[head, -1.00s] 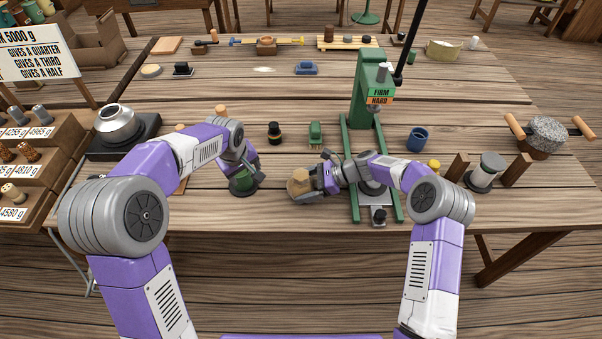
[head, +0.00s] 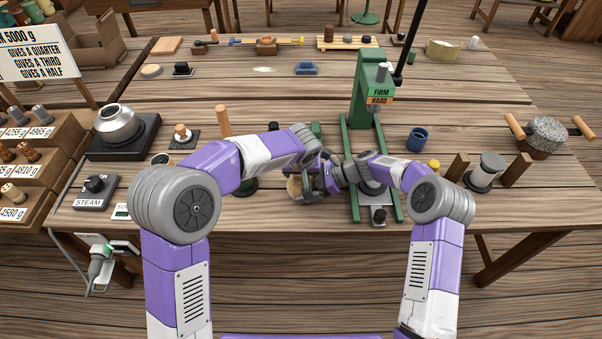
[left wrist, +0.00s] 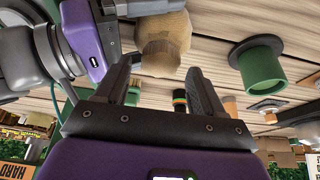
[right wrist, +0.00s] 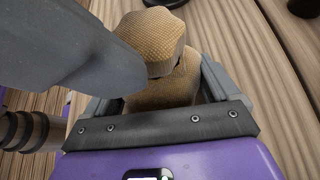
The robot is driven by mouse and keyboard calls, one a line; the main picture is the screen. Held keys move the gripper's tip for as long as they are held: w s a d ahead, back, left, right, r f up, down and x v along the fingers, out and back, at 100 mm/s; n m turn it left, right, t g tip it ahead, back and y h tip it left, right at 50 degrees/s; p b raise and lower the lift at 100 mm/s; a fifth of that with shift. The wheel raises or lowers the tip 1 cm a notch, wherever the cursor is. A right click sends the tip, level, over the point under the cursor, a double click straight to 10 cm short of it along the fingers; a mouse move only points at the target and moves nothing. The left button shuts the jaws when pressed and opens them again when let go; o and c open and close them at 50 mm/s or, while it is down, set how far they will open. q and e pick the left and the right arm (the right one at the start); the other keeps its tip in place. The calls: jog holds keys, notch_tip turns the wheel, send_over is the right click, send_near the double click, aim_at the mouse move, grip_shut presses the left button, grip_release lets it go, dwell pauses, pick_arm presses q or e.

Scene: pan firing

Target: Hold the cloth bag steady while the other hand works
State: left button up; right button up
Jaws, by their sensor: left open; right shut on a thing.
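The tan woven cloth bag (head: 293,188) is at the front middle of the table, left of the green press. It looks upright, with a rounded folded top, in the right wrist view (right wrist: 150,40). My right gripper (right wrist: 158,88) is shut on the bag's body, one finger on each side. My left gripper (left wrist: 160,88) is open and empty close to the bag. In the left wrist view the bag (left wrist: 165,48) lies just beyond its fingertips, and contact cannot be told. In the head view my left arm hides part of the bag and both gripper tips.
The green press (head: 367,95) with a FIRM/HARD label stands just right of the bag. A green cylinder with a dark rim (left wrist: 263,72) stands nearby. The front table edge is close.

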aim_at(301, 177)
pick_arm(q)
jog(key=shift+x, duration=1.3)
jog(key=c, duration=1.1)
